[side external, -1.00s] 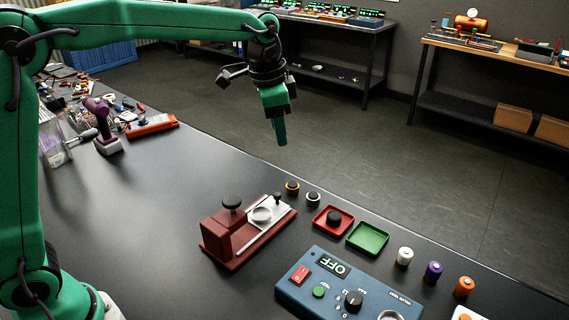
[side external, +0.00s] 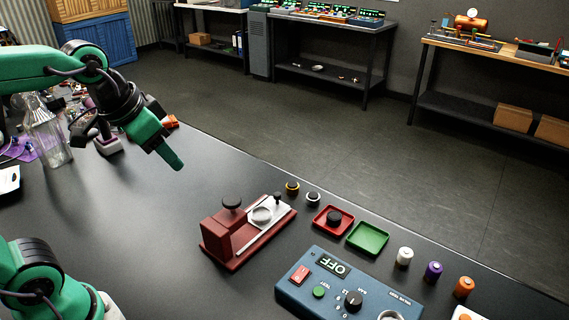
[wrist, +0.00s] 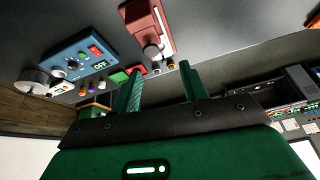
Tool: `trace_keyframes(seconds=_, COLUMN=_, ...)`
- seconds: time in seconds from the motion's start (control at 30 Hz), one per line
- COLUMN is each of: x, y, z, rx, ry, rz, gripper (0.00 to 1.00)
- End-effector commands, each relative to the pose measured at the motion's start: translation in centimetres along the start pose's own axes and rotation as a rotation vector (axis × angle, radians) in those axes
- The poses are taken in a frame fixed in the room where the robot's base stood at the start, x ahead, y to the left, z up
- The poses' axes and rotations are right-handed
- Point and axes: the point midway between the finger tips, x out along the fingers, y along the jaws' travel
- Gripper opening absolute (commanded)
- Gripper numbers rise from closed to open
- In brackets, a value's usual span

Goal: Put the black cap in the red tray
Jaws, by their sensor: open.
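The black cap (side external: 334,217) is a small round black piece lying inside the red tray (side external: 319,224), near the table's far edge in the side view. My gripper (side external: 178,163) is above the table at the left, well apart from the tray. In the wrist view its two green fingers (wrist: 160,80) stand apart with nothing between them. The red tray also shows small in the wrist view (wrist: 137,68), partly behind a finger. Whether the cap shows there I cannot tell.
A green tray (side external: 368,238) sits beside the red one. A red fixture with a white plate (side external: 232,236) stands left of them, and a blue tester reading OFF (side external: 340,290) is in front. Several small cylinders stand to the right. The table's left middle is clear.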

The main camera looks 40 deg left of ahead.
Motion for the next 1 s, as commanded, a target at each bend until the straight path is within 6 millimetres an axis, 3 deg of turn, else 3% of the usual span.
trace_keyframes(seconds=0.1, x=0.1, y=-0.2, z=2.5, rx=-0.058, ry=0.029, rz=-0.010, gripper=0.44)
trace_keyframes(seconds=0.3, x=0.6, y=-0.3, z=5.1, rx=-0.123, ry=0.056, rz=-0.020, gripper=0.44)
trace_keyframes(seconds=1.0, x=0.7, y=-0.4, z=5.8, rx=-0.139, ry=0.062, rz=-0.022, gripper=0.44)
